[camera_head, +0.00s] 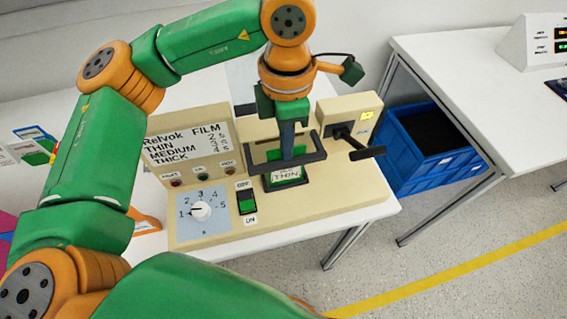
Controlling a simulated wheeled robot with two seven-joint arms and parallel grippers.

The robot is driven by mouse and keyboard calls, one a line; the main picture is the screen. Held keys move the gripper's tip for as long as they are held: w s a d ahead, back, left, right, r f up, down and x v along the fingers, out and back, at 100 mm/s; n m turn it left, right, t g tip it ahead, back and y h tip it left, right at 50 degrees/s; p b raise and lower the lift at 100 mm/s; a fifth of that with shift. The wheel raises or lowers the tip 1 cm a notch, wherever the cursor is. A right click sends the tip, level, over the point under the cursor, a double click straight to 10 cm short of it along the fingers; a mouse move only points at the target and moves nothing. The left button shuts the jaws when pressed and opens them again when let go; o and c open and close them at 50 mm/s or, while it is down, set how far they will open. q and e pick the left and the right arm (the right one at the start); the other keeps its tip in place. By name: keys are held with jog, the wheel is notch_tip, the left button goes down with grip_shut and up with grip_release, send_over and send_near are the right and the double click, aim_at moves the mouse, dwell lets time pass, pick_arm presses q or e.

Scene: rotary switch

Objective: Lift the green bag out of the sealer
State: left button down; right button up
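The beige sealer (345,196) stands on a white table. The green bag (286,176), with a white label reading THIN, is in the sealer's dark frame at the front. My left gripper (288,156) points down into that frame, just above and behind the label. Its fingers look close together, but the dark bar crosses in front of their tips. I cannot tell whether they are closed on the bag. My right gripper is not in view.
The sealer has a white dial (201,211), a green OFF/ON switch (247,202), a film sign (188,144) and a black-handled lever (367,153). A blue crate (399,165) sits beside it, under a second table (480,75). Small coloured packets (36,146) lie left.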

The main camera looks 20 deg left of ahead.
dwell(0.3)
pick_arm(q)
notch_tip(320, 180, up, 12)
jog(key=p, duration=1)
jog(key=shift+r, duration=0.25)
